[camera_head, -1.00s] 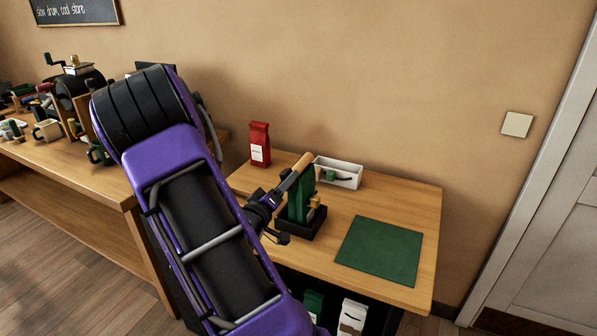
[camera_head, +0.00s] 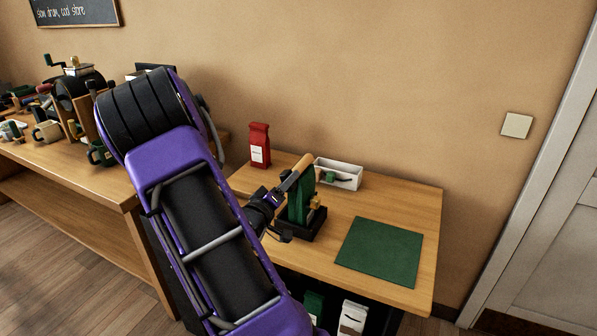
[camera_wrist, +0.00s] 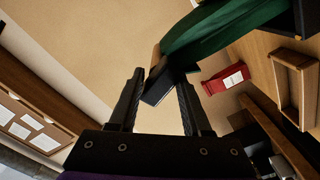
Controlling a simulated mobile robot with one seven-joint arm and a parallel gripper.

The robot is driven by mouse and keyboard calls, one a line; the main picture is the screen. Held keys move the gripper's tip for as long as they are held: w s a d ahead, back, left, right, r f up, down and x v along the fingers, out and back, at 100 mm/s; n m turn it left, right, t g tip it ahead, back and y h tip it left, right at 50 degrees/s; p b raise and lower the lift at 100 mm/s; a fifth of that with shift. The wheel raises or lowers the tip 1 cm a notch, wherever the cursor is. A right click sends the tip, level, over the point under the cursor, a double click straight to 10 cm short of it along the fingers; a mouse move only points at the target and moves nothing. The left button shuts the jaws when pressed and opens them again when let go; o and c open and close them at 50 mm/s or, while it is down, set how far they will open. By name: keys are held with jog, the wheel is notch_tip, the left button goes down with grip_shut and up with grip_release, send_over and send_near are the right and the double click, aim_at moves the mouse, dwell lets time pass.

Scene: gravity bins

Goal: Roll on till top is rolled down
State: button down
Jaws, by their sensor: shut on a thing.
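A green bag (camera_head: 303,200) stands upright in a black stand (camera_head: 297,230) on the small wooden table. A bar with a light wooden part (camera_head: 301,163) and a black end lies at the bag's top. In the wrist view the black end (camera_wrist: 157,84) sits between the fingers, with the green bag (camera_wrist: 225,28) just beyond, its top bent over beside the bar. My gripper (camera_wrist: 160,82) is shut on the black end; in the head view it is at the left of the bag (camera_head: 281,199). The exact contact and the bag's far side are hidden.
A red bag (camera_head: 260,145) and a white tray (camera_head: 339,166) stand behind. A green mat (camera_head: 379,252) lies at right on the table (camera_head: 424,227). White and green packs (camera_head: 351,317) are below. The longer bench (camera_head: 57,157) at left is crowded.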

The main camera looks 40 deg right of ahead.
jog(key=shift+f+m+b, duration=0.25)
jog(key=shift+m+b, duration=0.55)
jog(key=shift+b, duration=0.35)
jog(key=m+b, duration=0.4)
jog(key=b, duration=0.1)
jog(key=shift+m, duration=0.4)
jog(key=shift+r+m+b, duration=0.1)
jog(key=shift+m+b, duration=0.55)
jog(key=shift+m, duration=0.05)
jog(key=shift+r, duration=0.2)
jog(key=shift+f, duration=0.1)
